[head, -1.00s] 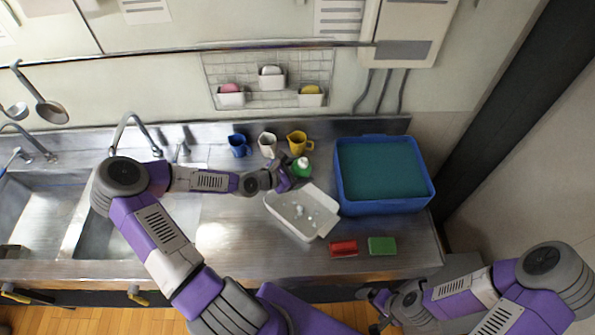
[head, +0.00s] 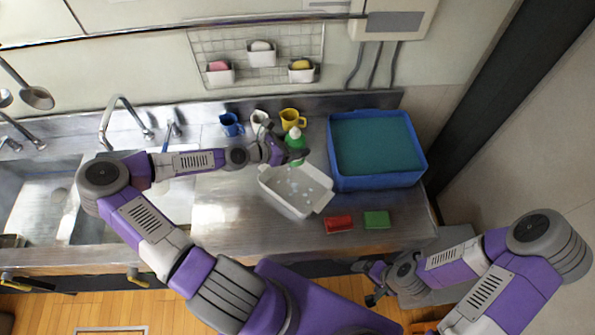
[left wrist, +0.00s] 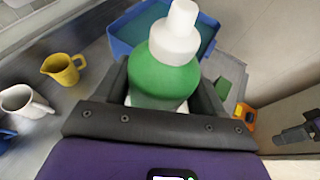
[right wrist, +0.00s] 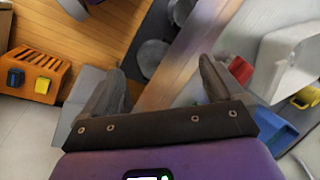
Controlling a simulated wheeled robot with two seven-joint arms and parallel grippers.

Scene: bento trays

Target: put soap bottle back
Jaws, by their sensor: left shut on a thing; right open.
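The soap bottle (head: 295,146) is green with a white pump top. It is upright at the back edge of the white tray (head: 324,203), left of the blue bin. My left gripper (head: 279,152) is shut on it from the left. In the left wrist view the bottle (left wrist: 163,78) stands between the two fingers, and its base is hidden. I cannot tell whether it touches the counter. My right gripper (head: 370,283) is open and empty, in front of the counter's front edge; its spread fingers (right wrist: 160,85) show in the right wrist view.
Blue (head: 231,125), white (head: 259,121) and yellow (head: 291,117) mugs stand behind the bottle. A blue bin (head: 378,184) is to the right. Red (head: 339,224) and green (head: 376,220) blocks lie in front of it. The counter left of the tray (head: 225,205) is clear.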

